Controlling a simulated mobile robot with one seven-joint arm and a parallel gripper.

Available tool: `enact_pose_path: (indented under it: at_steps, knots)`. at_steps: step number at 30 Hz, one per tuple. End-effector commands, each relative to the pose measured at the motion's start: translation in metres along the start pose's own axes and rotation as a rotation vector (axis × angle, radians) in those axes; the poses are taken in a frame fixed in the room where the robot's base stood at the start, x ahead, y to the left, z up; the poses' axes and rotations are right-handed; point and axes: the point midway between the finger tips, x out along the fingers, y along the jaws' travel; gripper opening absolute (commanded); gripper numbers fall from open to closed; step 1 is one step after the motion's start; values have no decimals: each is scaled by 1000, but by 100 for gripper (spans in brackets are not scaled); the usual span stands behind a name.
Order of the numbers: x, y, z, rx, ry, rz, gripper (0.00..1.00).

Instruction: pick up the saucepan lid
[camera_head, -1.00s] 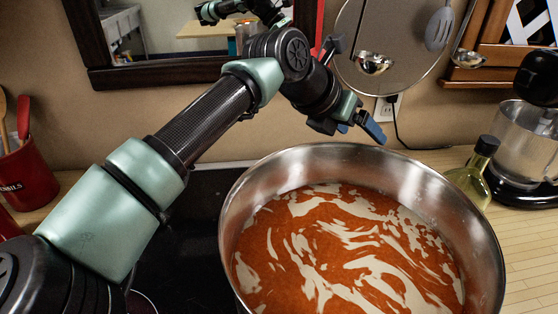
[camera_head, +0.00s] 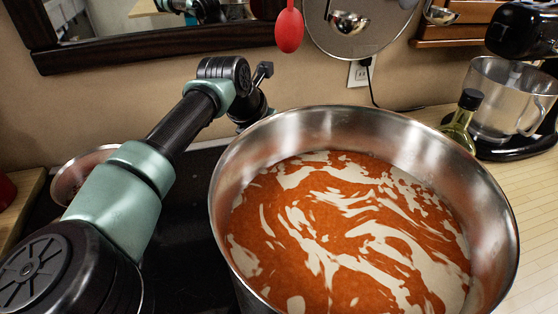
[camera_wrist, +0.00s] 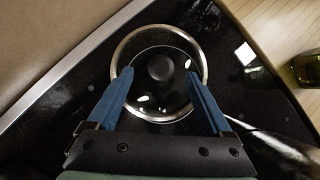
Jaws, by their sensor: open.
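The saucepan lid (camera_wrist: 146,92) shows in the wrist view as a round glass lid with a metal rim and a dark round knob (camera_wrist: 160,67). It lies over the black cooktop; I cannot tell whether a pan is under it. My gripper (camera_wrist: 159,72) is open above the lid, with one blue finger on each side of the knob and nothing held. I cannot tell how high the fingertips are above the knob. In the head view the lid and my fingers are hidden behind the big pot; only my arm shows.
A large steel pot (camera_head: 225,190) of red-and-cream soup fills the front right of the head view. A metal pan (camera_head: 72,172) is partly hidden behind my arm. An oil bottle (camera_head: 461,125) and a mixer (camera_head: 510,100) stand at right. The wall (camera_head: 120,105) is close behind.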

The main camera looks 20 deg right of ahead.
Motion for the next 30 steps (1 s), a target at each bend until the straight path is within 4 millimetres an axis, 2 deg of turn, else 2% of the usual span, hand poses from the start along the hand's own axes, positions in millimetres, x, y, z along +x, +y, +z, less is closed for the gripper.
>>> enact_pose_path:
  at_steps: [3, 7, 17, 30]
  knots:
    - [22, -4, -5, -2, 3, -3, 84]
    - [34, -3, -3, -1, 0, -1, 84]
    - [39, -3, -4, 0, 0, 0, 84]
    - [39, -3, -4, 0, 0, 0, 7]
